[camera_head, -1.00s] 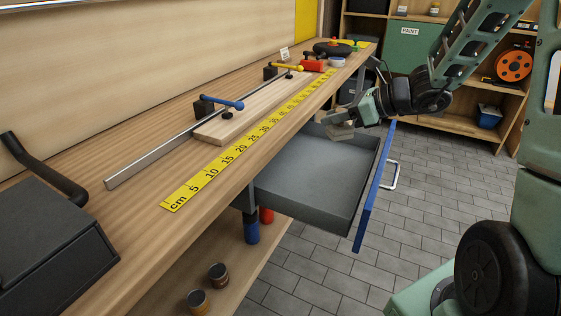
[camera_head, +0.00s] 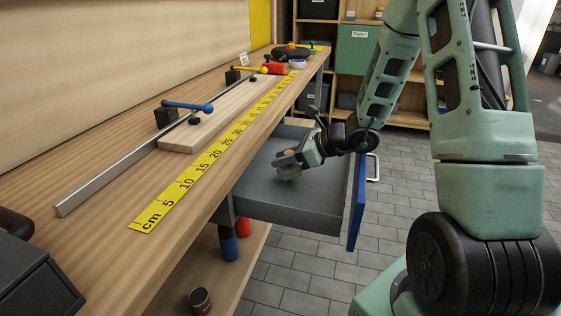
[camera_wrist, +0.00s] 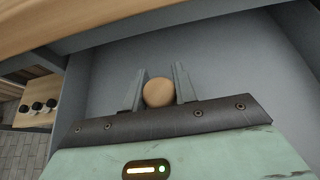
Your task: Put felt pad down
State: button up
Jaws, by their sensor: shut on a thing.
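My gripper (camera_head: 287,166) is over the open drawer, near its bench side. In the wrist view my gripper (camera_wrist: 160,78) is shut on a round tan piece, which I take to be the felt pad (camera_wrist: 158,92). It sits between the two grey fingers. The drawer (camera_head: 270,200) is pulled out from under the bench, with a grey inside and a blue front. Its bare grey floor also shows in the wrist view (camera_wrist: 222,62). I cannot tell whether the pad touches the drawer floor.
The wooden workbench (camera_head: 110,175) runs along the left, its edge beside the drawer. On it lie a yellow measuring strip (camera_head: 190,180), a clamp with a blue handle (camera_head: 188,106) and a wooden board (camera_head: 190,132). The drawer looks otherwise empty.

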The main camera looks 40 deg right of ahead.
jog(key=w, duration=0.1)
jog(key=w+d+f, duration=0.1)
jog(key=w, duration=0.1)
jog(key=shift+w+d+f+b, duration=0.2)
jog(key=shift+w+d+b, duration=0.1)
jog(key=shift+w, duration=0.1)
jog(key=shift+f, duration=0.15)
jog(key=shift+f+b, duration=0.25)
jog(key=shift+b, duration=0.05)
jog(key=o, duration=1)
jog(key=shift+r, duration=0.1)
jog(key=shift+c, duration=0.2)
